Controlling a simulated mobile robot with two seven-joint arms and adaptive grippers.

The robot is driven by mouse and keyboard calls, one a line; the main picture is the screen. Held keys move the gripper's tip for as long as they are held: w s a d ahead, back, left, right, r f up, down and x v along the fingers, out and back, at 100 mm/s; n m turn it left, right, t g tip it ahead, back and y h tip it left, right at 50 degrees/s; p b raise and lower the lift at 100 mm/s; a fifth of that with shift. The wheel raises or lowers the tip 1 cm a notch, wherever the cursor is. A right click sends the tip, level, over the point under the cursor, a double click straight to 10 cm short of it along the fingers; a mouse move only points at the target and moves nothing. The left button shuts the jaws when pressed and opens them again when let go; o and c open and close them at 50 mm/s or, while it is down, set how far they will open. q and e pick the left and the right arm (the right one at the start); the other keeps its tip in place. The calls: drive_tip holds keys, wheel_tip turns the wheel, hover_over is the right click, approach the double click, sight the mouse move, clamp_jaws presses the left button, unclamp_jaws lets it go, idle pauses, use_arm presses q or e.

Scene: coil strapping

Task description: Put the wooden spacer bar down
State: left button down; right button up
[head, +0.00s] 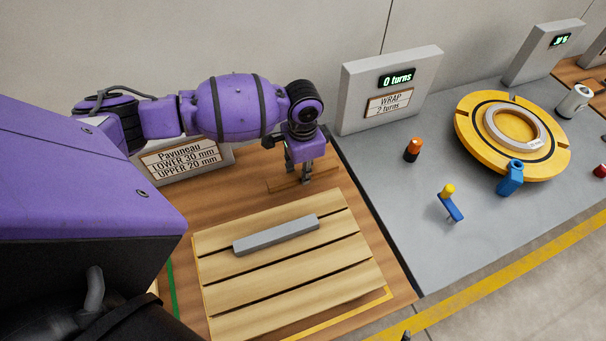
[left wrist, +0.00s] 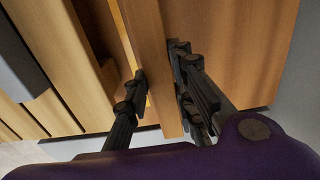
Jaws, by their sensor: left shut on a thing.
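My left gripper (head: 304,172) is shut on the wooden spacer bar (head: 279,186), a brown bar close in colour to the table. The bar is behind the slatted pallet, near the table's back right corner. In the left wrist view the bar (left wrist: 153,40) runs between the two fingers of my left gripper (left wrist: 160,64). I cannot tell whether the bar touches the table or hangs just above it. My right gripper is not in view.
A grey bar (head: 276,235) lies across the wooden pallet (head: 290,292). A Pavuneau sign (head: 182,158) stands behind. To the right, a grey table (head: 400,200) carries a yellow turntable with a pale ring (head: 488,118), an orange-topped button (head: 413,149) and a blue-and-yellow tool (head: 450,205).

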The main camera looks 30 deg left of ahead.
use_arm(q)
drive_tip(key=shift+w+a+f, duration=0.25)
drive_tip(key=shift+w+f, duration=0.1)
drive_tip(key=shift+f, duration=0.1)
drive_tip(key=shift+w+a+f, duration=0.1)
drive_tip(key=shift+w+f, duration=0.05)
drive_tip(key=shift+f, duration=1.5)
drive_tip(key=c, duration=1.5)
unclamp_jaws()
drive_tip(key=shift+f, duration=0.15)
wheel_tip(320, 180, up, 12)
drive_tip(key=shift+r+p, duration=0.15)
drive_tip(key=shift+p, duration=0.15)
